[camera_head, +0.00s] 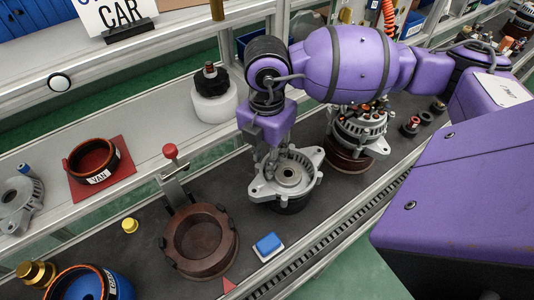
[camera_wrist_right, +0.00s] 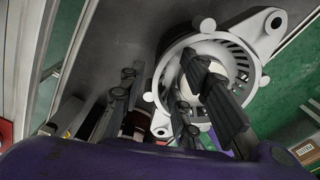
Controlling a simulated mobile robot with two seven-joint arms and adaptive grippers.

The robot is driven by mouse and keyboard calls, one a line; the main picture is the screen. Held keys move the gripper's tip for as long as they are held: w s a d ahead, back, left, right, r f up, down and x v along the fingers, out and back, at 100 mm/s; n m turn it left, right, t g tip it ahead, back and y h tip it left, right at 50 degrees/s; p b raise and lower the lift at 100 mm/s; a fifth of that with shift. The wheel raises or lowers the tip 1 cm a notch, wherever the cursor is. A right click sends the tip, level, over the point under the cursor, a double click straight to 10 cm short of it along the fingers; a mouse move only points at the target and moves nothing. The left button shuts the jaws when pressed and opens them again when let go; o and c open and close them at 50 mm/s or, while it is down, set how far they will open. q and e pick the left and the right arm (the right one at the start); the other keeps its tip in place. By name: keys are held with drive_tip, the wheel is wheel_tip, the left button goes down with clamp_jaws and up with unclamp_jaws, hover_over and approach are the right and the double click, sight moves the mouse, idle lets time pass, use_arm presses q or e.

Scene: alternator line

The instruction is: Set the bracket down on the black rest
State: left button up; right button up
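The bracket (camera_head: 300,173) is a silver-grey alternator housing with lugs and a round bore. It sits over a dark round support, the black rest (camera_head: 291,205), which is mostly hidden below it; I cannot tell whether they touch. My right gripper (camera_head: 270,160) points down at the bracket's left side. No firm pinch on the wall shows. My left gripper is not in view.
A brown round fixture (camera_head: 233,240) with a red-knobbed clamp (camera_head: 170,152) stands left of the bracket. A blue button box (camera_head: 268,245) lies in front. Another alternator part (camera_head: 360,128) stands close behind on the right. A white cylinder (camera_head: 213,105) stands behind on the left.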

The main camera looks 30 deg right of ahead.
wheel_tip(320, 180, up, 12)
drive_tip(key=shift+r+p, duration=0.15)
drive_tip(key=shift+p, duration=0.15)
idle(0.4)
drive_tip(key=shift+s, duration=0.1)
idle(0.4)
